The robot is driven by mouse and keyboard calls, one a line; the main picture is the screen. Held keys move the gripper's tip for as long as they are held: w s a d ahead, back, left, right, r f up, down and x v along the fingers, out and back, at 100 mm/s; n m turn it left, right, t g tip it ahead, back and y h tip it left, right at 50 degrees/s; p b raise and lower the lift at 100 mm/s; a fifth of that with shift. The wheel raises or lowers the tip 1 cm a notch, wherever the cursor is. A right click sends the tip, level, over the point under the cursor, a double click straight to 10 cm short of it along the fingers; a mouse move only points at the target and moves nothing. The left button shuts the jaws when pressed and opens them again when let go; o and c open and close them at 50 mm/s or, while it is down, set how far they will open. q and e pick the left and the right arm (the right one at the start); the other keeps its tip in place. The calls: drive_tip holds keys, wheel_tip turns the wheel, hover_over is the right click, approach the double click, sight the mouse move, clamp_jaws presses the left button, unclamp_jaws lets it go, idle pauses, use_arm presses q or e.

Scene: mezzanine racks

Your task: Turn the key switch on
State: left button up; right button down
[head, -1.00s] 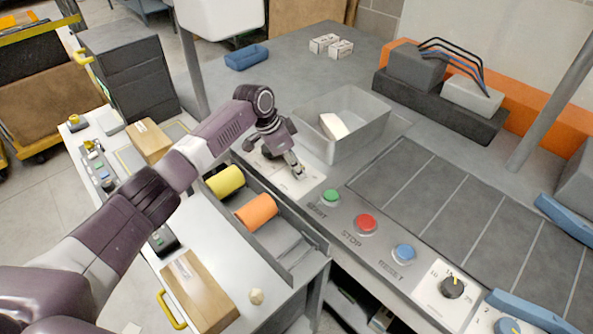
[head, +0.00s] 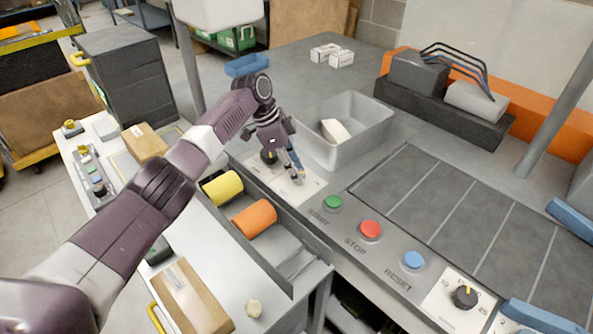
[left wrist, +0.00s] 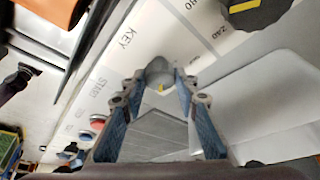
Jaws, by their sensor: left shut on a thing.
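The key switch (left wrist: 160,72) is a grey round knob with a small yellow mark, beside the printed word KEY on a pale plate. In the left wrist view my left gripper (left wrist: 168,80) has a blue-padded finger on each side of it and is shut on it. In the head view my left gripper (head: 296,172) points down at the pale plate (head: 312,186); the fingers partly hide the switch there. My right gripper is not in view.
A black knob with a yellow mark (left wrist: 255,12) is close to the key switch. A grey bin (head: 368,135) stands just behind the gripper. Green (head: 333,203), red (head: 370,230) and blue (head: 413,260) buttons line the bench edge to the right.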

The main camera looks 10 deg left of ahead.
use_arm(q)
drive_tip(key=o, duration=1.1)
drive_tip(key=shift+r, duration=0.15)
drive_tip(key=v, duration=1.1)
drive_tip(key=shift+s+a+r, duration=0.1)
drive_tip(key=shift+r, duration=0.25)
